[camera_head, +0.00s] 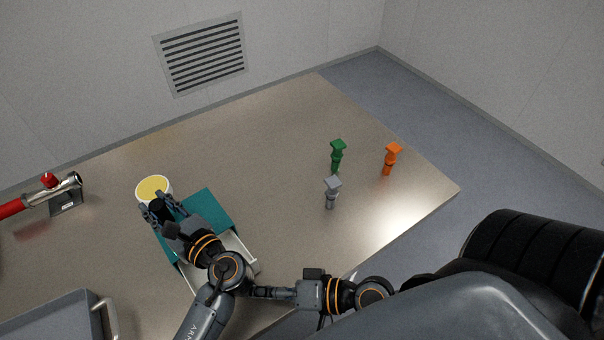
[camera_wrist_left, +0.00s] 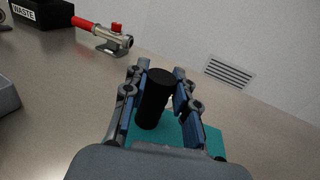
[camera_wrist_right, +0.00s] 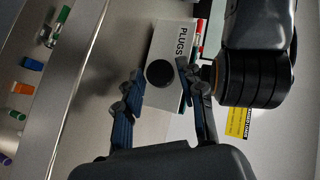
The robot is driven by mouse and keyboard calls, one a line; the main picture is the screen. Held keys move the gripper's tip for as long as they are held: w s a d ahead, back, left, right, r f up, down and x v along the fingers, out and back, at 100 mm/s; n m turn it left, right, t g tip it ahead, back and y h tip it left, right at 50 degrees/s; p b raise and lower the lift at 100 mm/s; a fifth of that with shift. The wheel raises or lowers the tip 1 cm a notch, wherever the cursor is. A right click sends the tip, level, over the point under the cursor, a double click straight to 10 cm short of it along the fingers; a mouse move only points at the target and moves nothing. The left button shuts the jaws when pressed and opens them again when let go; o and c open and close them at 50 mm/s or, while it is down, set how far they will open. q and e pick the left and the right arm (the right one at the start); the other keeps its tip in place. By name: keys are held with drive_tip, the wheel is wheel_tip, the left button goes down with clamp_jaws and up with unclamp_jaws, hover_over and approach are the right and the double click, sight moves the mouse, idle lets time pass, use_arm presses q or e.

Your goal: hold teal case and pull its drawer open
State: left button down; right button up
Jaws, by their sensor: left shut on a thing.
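The teal case (camera_head: 208,207) lies on the table at the left of the head view, partly under my left arm. It also shows in the left wrist view (camera_wrist_left: 213,140). My left gripper (camera_head: 158,205) is shut on a black upright post (camera_wrist_left: 154,98) above the case. A pale drawer-like edge (camera_head: 240,250) shows at the case's right side, partly hidden by my arm. My right gripper (camera_wrist_right: 160,95) is open and empty. A round black knob (camera_wrist_right: 160,73) on a white front labelled PLUGS (camera_wrist_right: 180,60) appears between its fingers. I cannot tell whether the fingers touch it.
A yellow-topped white round container (camera_head: 153,188) stands beside the case. A red-handled metal valve (camera_head: 50,190) is at far left, a grey tray (camera_head: 50,318) at lower left. Green (camera_head: 337,155), grey (camera_head: 331,192) and orange (camera_head: 391,158) plugs stand at right. The table's middle is clear.

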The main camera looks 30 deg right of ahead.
drive_tip(key=v, duration=0.2)
drive_tip(key=shift+s+d, duration=0.15)
drive_tip(key=shift+s, duration=0.05)
drive_tip(key=shift+s+d+r, duration=0.15)
drive_tip(key=shift+s+r, duration=0.15)
drive_tip(key=shift+r, duration=0.05)
drive_tip(key=shift+s+d, duration=0.5)
drive_tip(key=shift+d, duration=0.25)
drive_tip(key=v, duration=0.7)
use_arm(q)
drive_tip(key=c, duration=1)
unclamp_jaws()
use_arm(e)
drive_tip(key=shift+w, duration=0.1)
